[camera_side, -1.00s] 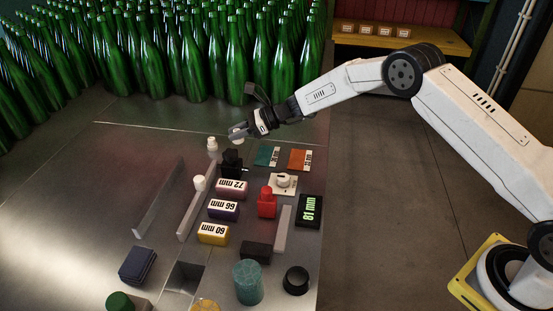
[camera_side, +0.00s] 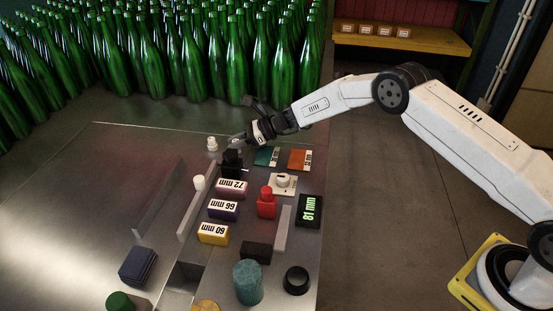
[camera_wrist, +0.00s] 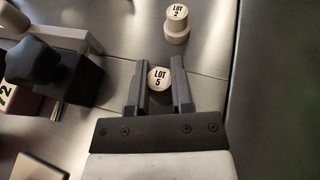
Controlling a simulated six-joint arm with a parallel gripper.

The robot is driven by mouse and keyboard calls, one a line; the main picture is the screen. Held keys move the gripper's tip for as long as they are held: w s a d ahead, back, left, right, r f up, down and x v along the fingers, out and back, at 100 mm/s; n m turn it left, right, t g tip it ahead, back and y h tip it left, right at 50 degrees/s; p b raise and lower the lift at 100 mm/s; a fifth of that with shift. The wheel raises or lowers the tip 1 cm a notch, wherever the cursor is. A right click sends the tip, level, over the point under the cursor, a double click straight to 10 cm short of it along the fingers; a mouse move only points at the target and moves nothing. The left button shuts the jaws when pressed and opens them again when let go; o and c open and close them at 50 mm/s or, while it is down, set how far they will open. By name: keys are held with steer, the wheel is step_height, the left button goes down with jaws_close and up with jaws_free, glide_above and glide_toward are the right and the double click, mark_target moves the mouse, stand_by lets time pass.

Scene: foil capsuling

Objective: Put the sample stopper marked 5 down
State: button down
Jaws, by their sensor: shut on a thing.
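My gripper (camera_wrist: 157,95) is shut on the sample stopper marked 5 (camera_wrist: 159,77), a pale stopper whose round "LOT 5" top shows between the two grey fingers in the wrist view. In the side view my gripper (camera_side: 238,142) is low over the far part of the metal table, behind the black knobbed block. The held stopper cannot be made out clearly there, and I cannot tell whether it touches the table. A second pale stopper, marked "LOT 2" (camera_wrist: 177,20), stands upright just ahead of the fingertips, apart from them.
The black knobbed block (camera_side: 231,163) is close to my gripper; it also shows at left in the wrist view (camera_wrist: 48,62). Labelled blocks, a red item (camera_side: 266,203) and teal and orange cards (camera_side: 299,159) lie nearer. Green bottles (camera_side: 238,70) crowd the back. The table's left is clear.

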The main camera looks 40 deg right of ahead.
steer(key=c, duration=0.5)
jaws_free()
steer(key=shift+f, duration=0.1)
steer(key=shift+f, duration=0.15)
steer(key=shift+v, duration=3.9)
steer(key=shift+w, duration=0.1)
